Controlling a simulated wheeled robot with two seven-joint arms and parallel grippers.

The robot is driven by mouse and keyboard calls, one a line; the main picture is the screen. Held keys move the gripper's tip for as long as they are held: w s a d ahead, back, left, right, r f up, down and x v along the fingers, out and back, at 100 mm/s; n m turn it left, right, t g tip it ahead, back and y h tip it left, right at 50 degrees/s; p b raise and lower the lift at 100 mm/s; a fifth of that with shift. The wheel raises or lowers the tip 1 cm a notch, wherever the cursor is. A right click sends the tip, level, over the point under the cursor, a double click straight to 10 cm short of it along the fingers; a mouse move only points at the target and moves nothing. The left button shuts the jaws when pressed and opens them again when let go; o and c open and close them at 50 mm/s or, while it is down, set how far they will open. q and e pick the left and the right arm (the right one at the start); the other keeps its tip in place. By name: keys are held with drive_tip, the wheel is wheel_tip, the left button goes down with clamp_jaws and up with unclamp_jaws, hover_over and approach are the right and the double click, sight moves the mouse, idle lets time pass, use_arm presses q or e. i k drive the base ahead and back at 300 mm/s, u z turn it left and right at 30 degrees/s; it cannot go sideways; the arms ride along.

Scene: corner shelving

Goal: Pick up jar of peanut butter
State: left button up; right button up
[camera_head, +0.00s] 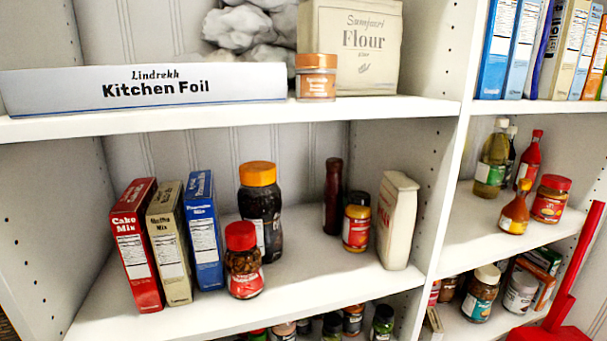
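No label that I can read says peanut butter, so I cannot tell which jar it is. On the middle left shelf are a red-lidded jar with dark contents (244,262), a tall dark jar with an orange lid (260,205) and a small yellow-and-red jar with a dark lid (357,222). On the right middle shelf is a red-lidded jar with a red and yellow label (551,199). A jar with a cream lid (481,294) stands on the lower right shelf. Neither gripper is in view.
Red, tan and blue mix boxes (137,245) stand left of the jars. A white carton (397,222) is at right. Kitchen foil (150,90) and a flour bag (352,45) are above. An upright divider (447,180) separates the bays. A red object (563,300) is at lower right.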

sight(548, 204)
drive_tip(key=z, duration=2.4)
drive_tip(key=i, duration=0.65)
drive_tip(key=u, duration=1.9)
drive_tip(key=i, duration=0.35)
drive_tip(key=u, duration=0.05)
